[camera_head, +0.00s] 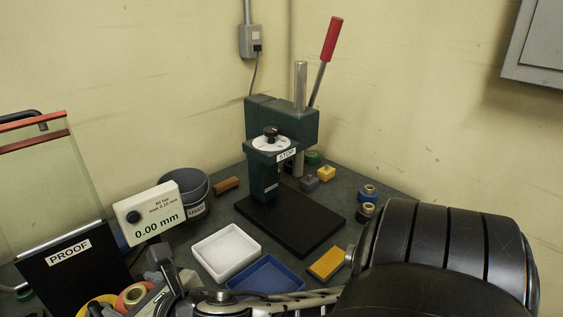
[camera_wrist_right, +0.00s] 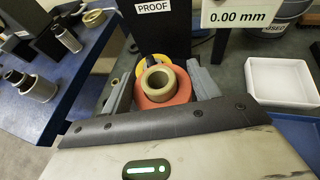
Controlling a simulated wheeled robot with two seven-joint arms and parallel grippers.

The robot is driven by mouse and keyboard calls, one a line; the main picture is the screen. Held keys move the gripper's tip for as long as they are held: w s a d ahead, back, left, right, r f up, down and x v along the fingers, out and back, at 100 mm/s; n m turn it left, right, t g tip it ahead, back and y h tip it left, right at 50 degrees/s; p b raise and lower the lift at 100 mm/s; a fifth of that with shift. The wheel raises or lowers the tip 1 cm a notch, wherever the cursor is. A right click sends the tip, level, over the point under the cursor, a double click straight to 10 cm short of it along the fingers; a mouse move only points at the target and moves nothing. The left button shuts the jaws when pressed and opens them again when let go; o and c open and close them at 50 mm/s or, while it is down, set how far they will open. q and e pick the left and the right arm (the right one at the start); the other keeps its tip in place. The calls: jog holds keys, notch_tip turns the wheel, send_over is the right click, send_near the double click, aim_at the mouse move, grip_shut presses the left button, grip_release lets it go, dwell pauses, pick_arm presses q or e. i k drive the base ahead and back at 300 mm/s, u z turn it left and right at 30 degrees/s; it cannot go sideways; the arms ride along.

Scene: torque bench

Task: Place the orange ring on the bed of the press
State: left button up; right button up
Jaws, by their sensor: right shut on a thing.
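The orange ring (camera_head: 124,304) has a tan sleeve in its middle and sits at the lower left of the head view. In the right wrist view the orange ring (camera_wrist_right: 178,93) is between the two grey fingers of my right gripper (camera_wrist_right: 162,88), which is shut on it. The press (camera_head: 283,125) is dark green with a red-tipped lever. Its flat black bed (camera_head: 300,228) is bare in front of the column, to the right of the ring and well apart from it. My left gripper is not in view.
A white tray (camera_head: 248,240) and a blue tray (camera_head: 240,283) lie between ring and bed. A gauge box (camera_head: 150,217), grey bucket (camera_head: 190,184) and black PROOF panel (camera_head: 75,275) stand left. A yellow block (camera_head: 326,264) lies near the bed. Several small parts stand behind it.

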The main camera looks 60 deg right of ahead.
aim_at(296, 216)
jog(key=u, duration=1.75)
jog(key=k, duration=1.4)
jog(key=z, duration=1.9)
jog(key=i, duration=0.5)
jog(key=u, duration=0.05)
